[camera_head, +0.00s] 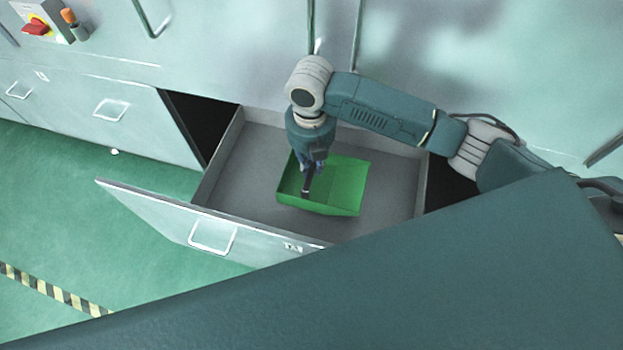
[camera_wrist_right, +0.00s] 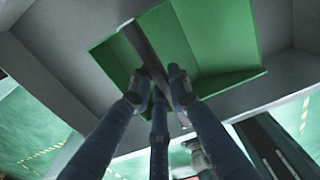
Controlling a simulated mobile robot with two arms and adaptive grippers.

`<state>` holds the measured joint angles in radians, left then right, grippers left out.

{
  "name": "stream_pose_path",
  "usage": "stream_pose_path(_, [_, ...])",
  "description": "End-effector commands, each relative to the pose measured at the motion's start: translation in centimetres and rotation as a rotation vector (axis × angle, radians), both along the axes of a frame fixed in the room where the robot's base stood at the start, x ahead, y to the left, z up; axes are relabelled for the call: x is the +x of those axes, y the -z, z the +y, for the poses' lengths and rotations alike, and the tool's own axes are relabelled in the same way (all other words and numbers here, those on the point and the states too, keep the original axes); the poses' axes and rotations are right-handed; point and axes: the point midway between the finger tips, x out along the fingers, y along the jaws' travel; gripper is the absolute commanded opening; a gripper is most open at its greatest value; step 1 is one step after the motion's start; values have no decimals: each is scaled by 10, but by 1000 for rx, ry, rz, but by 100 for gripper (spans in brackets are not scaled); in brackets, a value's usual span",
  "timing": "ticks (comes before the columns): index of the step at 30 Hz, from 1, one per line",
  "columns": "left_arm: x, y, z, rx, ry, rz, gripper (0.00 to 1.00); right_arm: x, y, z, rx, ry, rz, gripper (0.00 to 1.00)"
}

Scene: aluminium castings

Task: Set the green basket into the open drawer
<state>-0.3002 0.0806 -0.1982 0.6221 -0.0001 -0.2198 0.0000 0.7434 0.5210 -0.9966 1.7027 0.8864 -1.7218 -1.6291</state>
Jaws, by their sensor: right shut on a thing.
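The green basket (camera_head: 345,185) is inside or just above the open drawer (camera_head: 245,165), over its middle, in the head view. My right gripper (camera_head: 308,188) reaches down from above and is shut on a dark bar that crosses the basket. In the right wrist view the right gripper (camera_wrist_right: 162,85) closes on this bar, with the green basket (camera_wrist_right: 215,40) around and beyond it. I cannot tell whether the basket's underside touches the drawer floor. The basket looks slightly tilted in the head view. My left gripper is not in view.
The drawer's front panel with its handle (camera_head: 212,236) faces the lower left. Closed drawers (camera_head: 90,105) stand to the left. A red switch (camera_head: 35,27) is at the top left. Striped floor tape (camera_head: 55,290) lies at the lower left. Grey drawer floor is free around the basket.

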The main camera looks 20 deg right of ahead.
Motion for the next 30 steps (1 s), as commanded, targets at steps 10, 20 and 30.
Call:
stream_pose_path(10, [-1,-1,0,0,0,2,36,1,40,0,1,1,-2,0])
stream_pose_path(20, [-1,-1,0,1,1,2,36,1,80,0,0,1,-1,0])
stream_pose_path(30, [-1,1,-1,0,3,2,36,1,84,0,1,1,-3,0])
